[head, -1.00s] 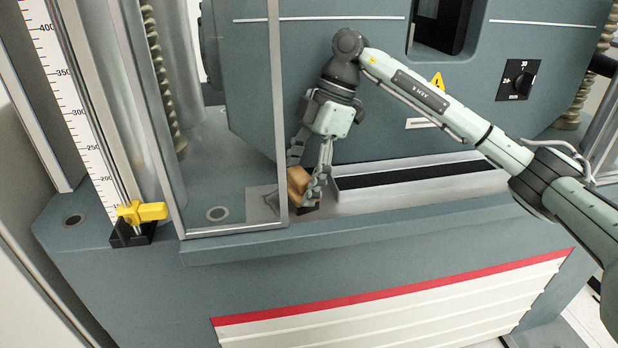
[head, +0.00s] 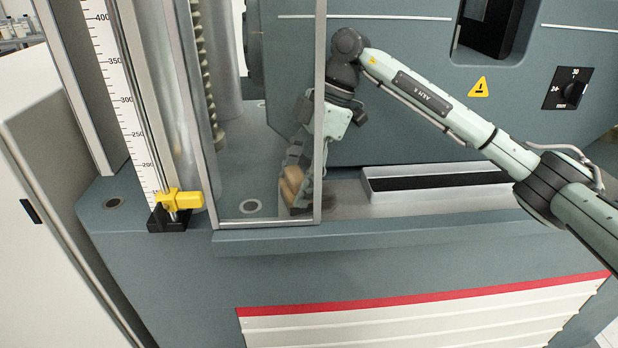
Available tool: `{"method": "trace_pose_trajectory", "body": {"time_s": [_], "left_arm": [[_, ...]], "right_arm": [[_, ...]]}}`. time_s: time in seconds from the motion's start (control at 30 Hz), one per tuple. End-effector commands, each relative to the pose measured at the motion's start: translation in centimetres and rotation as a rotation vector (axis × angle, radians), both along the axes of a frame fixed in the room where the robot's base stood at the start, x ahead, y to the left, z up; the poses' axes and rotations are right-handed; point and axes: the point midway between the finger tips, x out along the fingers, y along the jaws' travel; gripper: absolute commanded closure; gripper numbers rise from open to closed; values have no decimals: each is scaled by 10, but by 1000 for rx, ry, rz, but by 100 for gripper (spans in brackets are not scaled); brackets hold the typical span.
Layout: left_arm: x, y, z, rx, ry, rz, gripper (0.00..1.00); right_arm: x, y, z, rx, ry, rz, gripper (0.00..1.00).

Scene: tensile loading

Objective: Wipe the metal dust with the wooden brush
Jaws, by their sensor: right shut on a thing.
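The wooden brush (head: 291,187) is a small tan block with a dark underside. It is low at the machine's deck, seen through the clear panel just left of the panel's upright metal edge. My right gripper (head: 304,188) comes down from above and is shut on the brush. The panel edge partly hides the gripper. I cannot make out the metal dust clearly, and the brush and gripper cover part of the deck there. Whether the bristles touch the deck is hard to tell. My left gripper is not in view.
The clear panel's metal frame (head: 320,110) stands in front of my gripper. A pale tray (head: 368,192) with a black strip lies to the right. A yellow clamp (head: 181,200) on a ruler stands at the left. A knob (head: 573,90) is at the upper right.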

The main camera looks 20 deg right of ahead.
Motion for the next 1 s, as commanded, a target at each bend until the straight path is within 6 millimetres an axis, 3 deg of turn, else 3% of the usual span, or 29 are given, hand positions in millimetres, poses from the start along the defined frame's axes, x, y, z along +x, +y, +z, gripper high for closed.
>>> {"method": "trace_pose_trajectory", "body": {"time_s": [0.4,0.8,1.0], "left_arm": [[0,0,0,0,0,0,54],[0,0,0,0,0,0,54],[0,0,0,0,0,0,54]], "right_arm": [[11,-2,-2,-2,1,-1,67],[5,-33,-2,-4,3,-1,67],[3,-38,-2,-4,3,-1,67]]}}
